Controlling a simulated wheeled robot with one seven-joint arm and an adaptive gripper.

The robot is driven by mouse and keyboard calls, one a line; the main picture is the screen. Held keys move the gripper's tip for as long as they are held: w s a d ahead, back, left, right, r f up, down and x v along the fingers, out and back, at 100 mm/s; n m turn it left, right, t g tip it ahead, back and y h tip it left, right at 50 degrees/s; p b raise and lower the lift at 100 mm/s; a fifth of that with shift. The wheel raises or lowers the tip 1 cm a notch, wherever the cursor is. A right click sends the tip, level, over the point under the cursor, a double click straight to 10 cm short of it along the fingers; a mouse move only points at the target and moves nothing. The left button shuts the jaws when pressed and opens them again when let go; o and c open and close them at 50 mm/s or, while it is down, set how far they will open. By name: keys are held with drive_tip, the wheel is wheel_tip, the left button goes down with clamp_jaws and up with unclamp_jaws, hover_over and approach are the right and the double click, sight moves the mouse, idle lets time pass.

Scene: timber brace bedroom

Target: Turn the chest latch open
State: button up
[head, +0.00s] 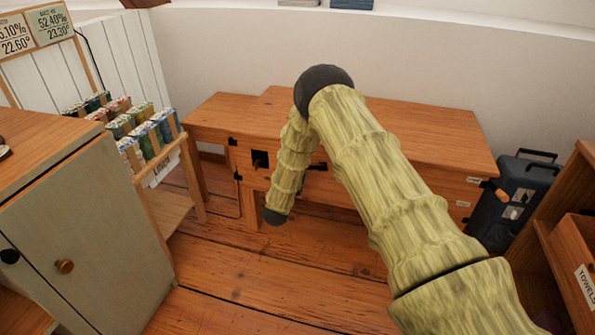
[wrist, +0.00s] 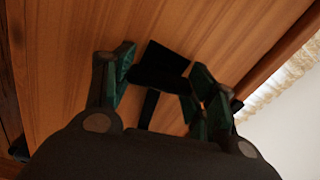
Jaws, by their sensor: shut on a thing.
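The chest (head: 420,135) is a long orange-brown wooden piece against the wall in the head view. A black square fitting (head: 260,159) is on its front, left of my forearm. In the wrist view, the black latch (wrist: 160,66) stands out from the wood-grained face (wrist: 75,60). My gripper (wrist: 163,68) has its two green-padded fingers on either side of the latch's dark lever, shut on it. The exact contact and the lever's angle are hard to see in the shadow. In the head view, my forearm hides much of the chest front, and my fingers cannot be made out.
A grey cabinet (head: 90,235) stands at the left, near a rack of colourful spools (head: 145,138). A dark case (head: 520,190) stands right of the chest. A wooden shelf with a towels drawer (head: 580,255) is at the right edge. The plank floor (head: 265,280) before the chest is clear.

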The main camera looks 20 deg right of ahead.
drive_tip(key=shift+f+m, duration=0.1)
drive_tip(key=shift+m, duration=1)
drive_tip(key=o, duration=1.5)
drive_tip(key=shift+c, duration=0.2)
drive_tip(key=v, duration=1.2)
drive_tip(key=shift+f, duration=0.1)
